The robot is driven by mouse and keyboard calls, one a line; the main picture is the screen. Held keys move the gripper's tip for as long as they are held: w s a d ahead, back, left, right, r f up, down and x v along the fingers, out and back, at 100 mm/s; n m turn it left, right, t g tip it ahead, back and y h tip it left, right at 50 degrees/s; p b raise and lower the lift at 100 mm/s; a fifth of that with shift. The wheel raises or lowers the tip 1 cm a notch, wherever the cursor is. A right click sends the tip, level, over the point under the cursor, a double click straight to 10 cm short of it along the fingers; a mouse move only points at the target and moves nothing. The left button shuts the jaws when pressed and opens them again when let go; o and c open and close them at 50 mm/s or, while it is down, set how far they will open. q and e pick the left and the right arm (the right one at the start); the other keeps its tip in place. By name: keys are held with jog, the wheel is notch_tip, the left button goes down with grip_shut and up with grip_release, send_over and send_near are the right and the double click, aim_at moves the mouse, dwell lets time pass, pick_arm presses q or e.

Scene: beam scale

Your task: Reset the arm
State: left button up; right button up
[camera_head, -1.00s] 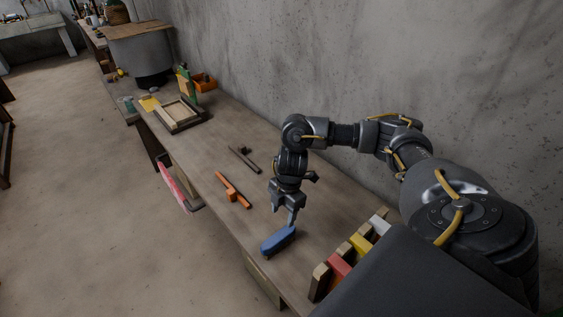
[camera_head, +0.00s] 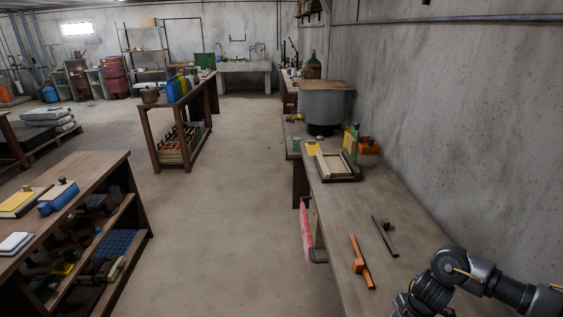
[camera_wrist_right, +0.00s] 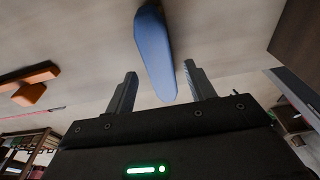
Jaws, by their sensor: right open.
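My right arm (camera_head: 465,276) shows in the lower right corner of the head view, over the workbench (camera_head: 345,215). Its gripper is cut off by the bottom edge there. In the right wrist view my right gripper (camera_wrist_right: 160,70) is open, its two fingers apart. A long blue object (camera_wrist_right: 153,45) with a rounded end lies beyond and between the fingertips; I see no grip on it. My left gripper is in neither view.
An orange tool (camera_head: 358,262) and a dark tool (camera_head: 384,236) lie on the bench. Another bench (camera_head: 95,178) stands at left, with open floor (camera_head: 225,210) between.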

jog(key=f, duration=0.3)
jog(key=shift+a+f, duration=0.25)
jog(key=shift+f, duration=0.05)
jog(key=shift+r, duration=0.15)
jog(key=shift+r, duration=0.1)
